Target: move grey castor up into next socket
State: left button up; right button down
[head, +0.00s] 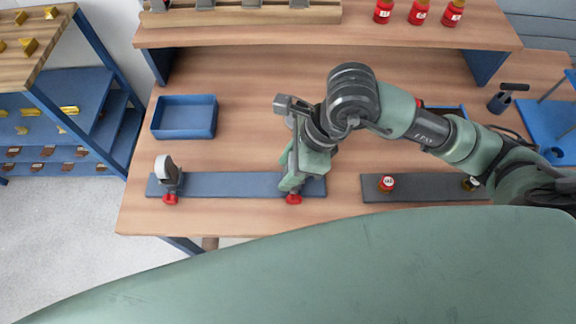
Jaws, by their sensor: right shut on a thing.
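A blue strip (232,184) lies along the front of the wooden table. A castor with a pale wheel (166,163) stands upright at the strip's left end, behind a red piece (170,198). My right gripper (291,185) points down over the strip's right part, just behind a second red piece (294,199). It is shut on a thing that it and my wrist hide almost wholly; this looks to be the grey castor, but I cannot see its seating. My left gripper is out of view.
A dark strip (430,194) with a red labelled piece (387,183) lies to the right. An empty blue tray (185,117) stands at the back left. Red jars (418,12) and a wooden rack (240,14) stand on the raised shelf. The table's middle left is clear.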

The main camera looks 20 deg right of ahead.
aim_at(288, 159)
jog(key=shift+f+b, duration=0.4)
jog(key=shift+b, duration=0.25)
dwell(0.8)
jog(key=shift+c, duration=1.4)
grip_release()
jog(key=shift+r+p, duration=2.1)
jog(key=shift+r, duration=1.45)
